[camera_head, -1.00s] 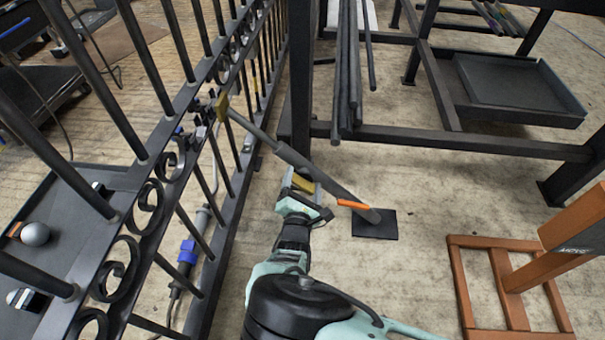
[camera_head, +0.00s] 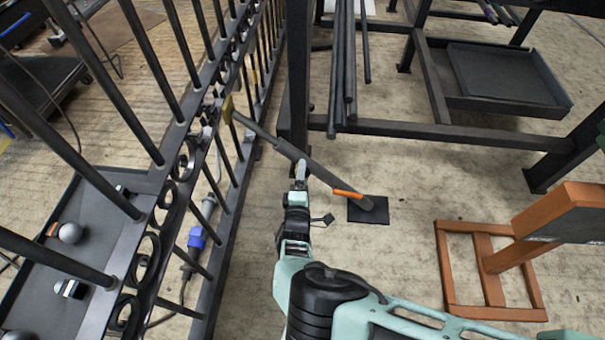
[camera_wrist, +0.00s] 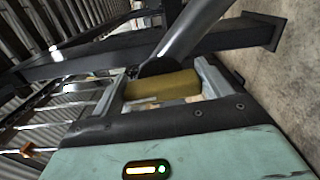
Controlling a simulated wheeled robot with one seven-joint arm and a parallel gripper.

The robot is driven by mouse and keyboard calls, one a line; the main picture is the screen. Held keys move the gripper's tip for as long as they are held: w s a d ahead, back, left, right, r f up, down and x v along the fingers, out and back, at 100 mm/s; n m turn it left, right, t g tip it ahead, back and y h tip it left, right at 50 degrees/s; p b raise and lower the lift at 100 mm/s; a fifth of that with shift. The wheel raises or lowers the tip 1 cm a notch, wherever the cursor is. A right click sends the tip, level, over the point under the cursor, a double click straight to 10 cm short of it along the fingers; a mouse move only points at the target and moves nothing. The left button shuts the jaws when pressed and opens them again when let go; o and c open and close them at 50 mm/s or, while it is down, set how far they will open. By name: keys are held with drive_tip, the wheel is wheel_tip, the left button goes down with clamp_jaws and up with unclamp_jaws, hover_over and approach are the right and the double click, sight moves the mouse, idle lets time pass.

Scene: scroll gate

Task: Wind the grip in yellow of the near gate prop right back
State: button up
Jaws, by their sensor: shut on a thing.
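The near gate prop (camera_head: 325,174) is a grey tube slanting from a yellow bracket (camera_head: 227,108) on the gate down to a dark floor plate (camera_head: 368,210). An orange bar (camera_head: 347,193) sits on its lower part. My gripper (camera_head: 300,172) is at the tube's middle, seen narrow side on. In the wrist view, my gripper (camera_wrist: 160,86) has its two grey fingers closed on either side of the yellow grip (camera_wrist: 165,82). The grip sits under the grey tube (camera_wrist: 192,32). In the head view, the grip is mostly hidden by my gripper.
The black barred gate (camera_head: 165,190) with scrolls runs along the left. A dark steel frame (camera_head: 460,133) with a low tray (camera_head: 505,75) stands behind the prop. An orange stand (camera_head: 490,270) is at right. Bare floor lies between the prop and the stand.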

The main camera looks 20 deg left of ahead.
drive_tip(key=shift+f+m, duration=0.1)
drive_tip(key=shift+m, duration=0.3)
drive_tip(key=o, duration=1)
drive_tip(key=shift+s, duration=0.1)
